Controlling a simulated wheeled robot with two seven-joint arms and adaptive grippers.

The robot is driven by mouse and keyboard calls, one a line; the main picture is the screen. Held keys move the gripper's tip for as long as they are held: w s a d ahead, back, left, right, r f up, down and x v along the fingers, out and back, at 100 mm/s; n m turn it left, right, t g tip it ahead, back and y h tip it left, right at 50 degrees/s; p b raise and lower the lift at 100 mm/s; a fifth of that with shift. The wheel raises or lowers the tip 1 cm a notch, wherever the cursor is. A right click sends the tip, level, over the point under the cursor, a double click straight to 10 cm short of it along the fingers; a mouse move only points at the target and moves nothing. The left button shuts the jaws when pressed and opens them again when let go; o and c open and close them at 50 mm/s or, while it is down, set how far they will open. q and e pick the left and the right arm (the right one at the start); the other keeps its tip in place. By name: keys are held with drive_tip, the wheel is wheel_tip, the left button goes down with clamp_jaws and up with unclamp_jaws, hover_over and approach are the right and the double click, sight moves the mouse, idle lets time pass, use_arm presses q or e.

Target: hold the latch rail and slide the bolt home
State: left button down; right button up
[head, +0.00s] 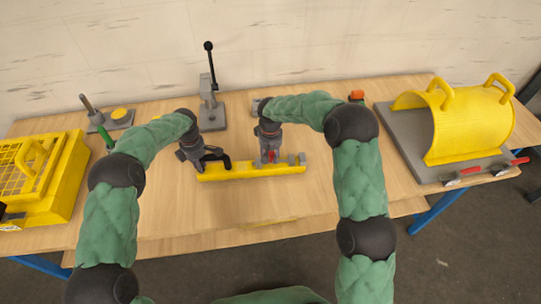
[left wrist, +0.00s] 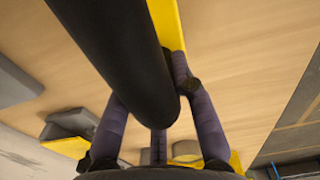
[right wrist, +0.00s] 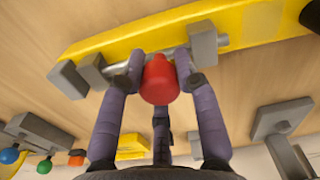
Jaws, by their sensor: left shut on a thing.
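The yellow latch rail (head: 250,172) lies on the table in front of me, with a black handle (head: 217,156) at its left end. My left gripper (head: 204,163) is shut on this black handle, which fills much of the left wrist view (left wrist: 125,50). The grey bolt (right wrist: 120,69) lies along the rail between grey blocks and carries a red knob (right wrist: 160,80). My right gripper (right wrist: 160,68) has a finger on each side of the knob; whether they press on it I cannot tell. Two grey blocks (head: 296,159) stand at the rail's right end.
A grey lever stand (head: 211,112) with a tall black lever stands behind the rail. A yellow crate (head: 45,180) is at the left and a yellow curved cover (head: 465,120) on a grey plate at the right.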

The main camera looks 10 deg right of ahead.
clamp_jaws()
drive_tip(key=d, duration=0.5)
drive_tip(key=shift+s+d, duration=0.1)
drive_tip(key=shift+s, duration=0.05)
drive_tip(key=o, duration=0.8)
unclamp_jaws()
drive_tip(key=shift+r, duration=0.1)
wheel_tip(320, 180, up, 12)
drive_tip(key=shift+f, duration=0.1)
